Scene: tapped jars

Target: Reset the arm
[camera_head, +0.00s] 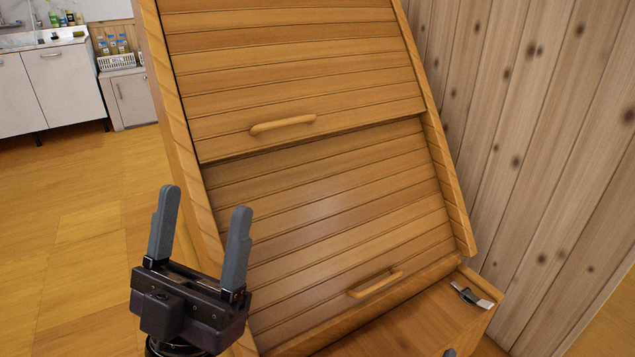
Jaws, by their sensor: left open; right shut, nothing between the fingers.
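My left gripper (205,201) is at the lower left in the head view. Its two grey fingers point up and stand wide apart with nothing between them. It is in front of the left side of a wooden cabinet (330,215). My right gripper (450,352) shows only as a small grey tip at the bottom edge, in front of the cabinet's lower part. It is shut, and the rest of it is out of frame.
The cabinet has two slatted shutters, both down, with an upper handle (283,125) and a lower handle (375,283). A small dark and white item (470,294) lies on its right ledge. A plank wall (535,150) stands at the right. Open floor (75,230) lies left.

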